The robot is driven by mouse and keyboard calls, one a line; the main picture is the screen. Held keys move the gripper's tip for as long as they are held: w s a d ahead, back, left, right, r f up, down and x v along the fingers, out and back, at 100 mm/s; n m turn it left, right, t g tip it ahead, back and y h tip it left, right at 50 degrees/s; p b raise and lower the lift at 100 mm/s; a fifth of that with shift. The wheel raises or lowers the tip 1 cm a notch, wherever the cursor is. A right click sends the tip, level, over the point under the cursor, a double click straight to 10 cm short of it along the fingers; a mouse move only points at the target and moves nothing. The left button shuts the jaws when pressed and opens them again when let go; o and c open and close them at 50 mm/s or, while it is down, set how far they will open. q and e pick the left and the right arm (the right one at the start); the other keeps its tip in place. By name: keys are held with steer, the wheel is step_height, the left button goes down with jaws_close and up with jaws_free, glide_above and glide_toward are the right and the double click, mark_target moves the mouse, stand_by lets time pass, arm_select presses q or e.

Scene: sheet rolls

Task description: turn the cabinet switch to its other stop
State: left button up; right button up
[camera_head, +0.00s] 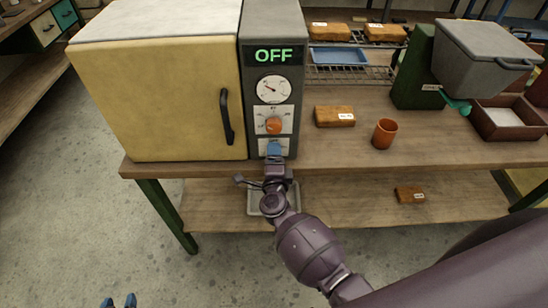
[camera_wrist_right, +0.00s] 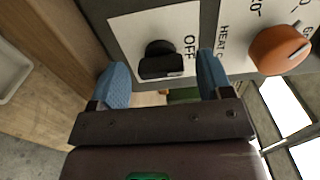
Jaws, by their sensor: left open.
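The grey control panel (camera_head: 275,65) of the cabinet (camera_head: 160,90) shows green OFF on its display. The black switch (camera_wrist_right: 162,60) sits on a white plate marked OFF in the right wrist view; in the head view my right gripper covers it. My right gripper (camera_wrist_right: 164,82) is open, its blue fingertips on either side of the switch with gaps showing; I cannot tell whether they reach past its front. It also shows low on the panel in the head view (camera_head: 274,150). My left gripper (camera_head: 118,301) is open and empty at the bottom left, only its blue fingertips showing.
An orange knob (camera_head: 273,125) and a dial (camera_head: 273,89) sit above the switch. A black door handle (camera_head: 227,116) is just left of the panel. An orange cup (camera_head: 385,133) and a brown block (camera_head: 335,116) stand on the bench to the right.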

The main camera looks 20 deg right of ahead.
steer(key=v, duration=1.1)
steer(key=shift+w+r, duration=0.1)
stand_by(0.5)
steer(key=w+a+r+n+t+y, duration=0.1)
steer(key=a+r+n+y, duration=0.15)
steer(key=n+y, duration=0.35)
steer(key=s+d+f+n+g, duration=0.3)
steer(key=s+d+f+n, duration=0.1)
steer(key=s+d+n, duration=0.4)
steer(key=s+d+f+n+g+h, duration=0.1)
steer(key=s+d+f+n+g, duration=0.2)
steer(key=s+d+n, duration=0.5)
steer(key=shift+s+d+f+g, duration=0.2)
steer(key=shift+s+f+g, duration=0.2)
